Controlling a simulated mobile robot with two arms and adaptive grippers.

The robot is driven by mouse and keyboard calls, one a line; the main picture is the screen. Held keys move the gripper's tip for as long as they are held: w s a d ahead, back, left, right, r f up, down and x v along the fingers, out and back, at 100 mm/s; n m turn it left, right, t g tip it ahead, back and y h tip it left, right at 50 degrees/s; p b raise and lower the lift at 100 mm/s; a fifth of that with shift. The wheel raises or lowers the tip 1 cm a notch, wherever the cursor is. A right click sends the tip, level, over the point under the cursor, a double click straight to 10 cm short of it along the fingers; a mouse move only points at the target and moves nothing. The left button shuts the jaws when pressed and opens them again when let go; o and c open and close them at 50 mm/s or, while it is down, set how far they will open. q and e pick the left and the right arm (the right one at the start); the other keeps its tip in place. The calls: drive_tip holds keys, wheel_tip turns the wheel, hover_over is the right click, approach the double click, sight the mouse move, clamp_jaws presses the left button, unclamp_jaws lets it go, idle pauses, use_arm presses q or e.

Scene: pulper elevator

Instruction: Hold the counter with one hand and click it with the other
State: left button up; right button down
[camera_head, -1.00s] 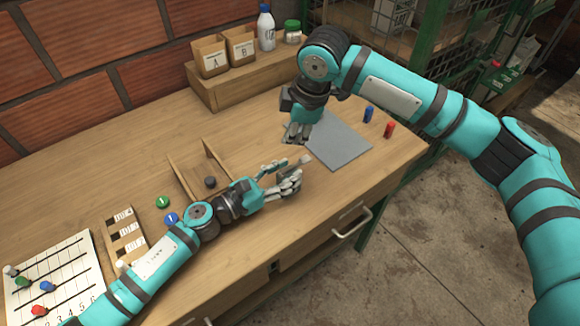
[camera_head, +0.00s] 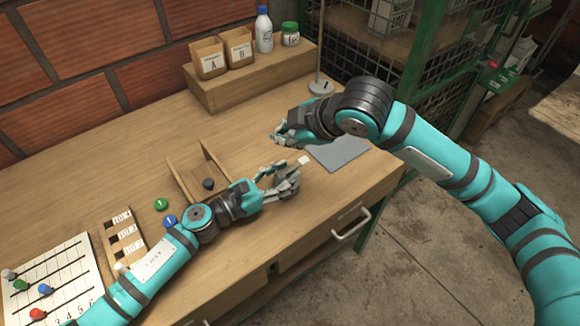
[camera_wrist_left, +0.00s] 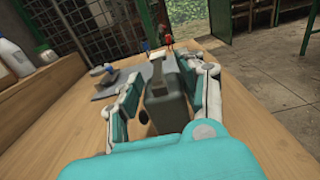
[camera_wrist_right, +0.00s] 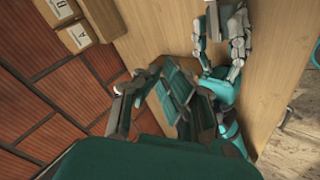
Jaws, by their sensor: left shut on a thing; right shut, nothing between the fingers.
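The counter (camera_wrist_left: 165,108) is a dark grey-green block with a raised top in the left wrist view. My left gripper (camera_head: 284,181) is shut on it, low above the front of the table; its fingers flank the counter in the left wrist view. In the head view the fingers hide most of the counter, and a small pale piece (camera_head: 303,160) shows at their tips. My right gripper (camera_head: 281,134) is shut and empty, behind and above the left one, apart from the counter. The left gripper also shows in the right wrist view (camera_wrist_right: 222,45).
A wooden tray (camera_head: 185,178) with a dark knob lies left of the grippers. A grey mat (camera_head: 345,155) lies right, partly behind my right arm. Blue (camera_wrist_left: 147,45) and red (camera_wrist_left: 169,46) cylinders stand beyond the counter. Boxes A (camera_head: 209,58) and B (camera_head: 237,47) stand on the back shelf.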

sight(289, 168)
drive_tip(key=shift+w+d+f, duration=0.1)
drive_tip(key=shift+d+f, duration=0.05)
drive_tip(key=shift+f, duration=3.8)
drive_tip(key=shift+f, duration=0.4)
drive_tip(key=shift+f, duration=0.25)
drive_tip(key=shift+d+f, duration=0.25)
drive_tip(key=shift+f, duration=0.8)
drive_tip(key=shift+r, duration=0.2)
drive_tip(key=shift+d+r, duration=0.15)
drive_tip(key=shift+r, duration=0.55)
drive_tip(key=shift+s+r, duration=0.15)
drive_tip(key=shift+s, duration=0.05)
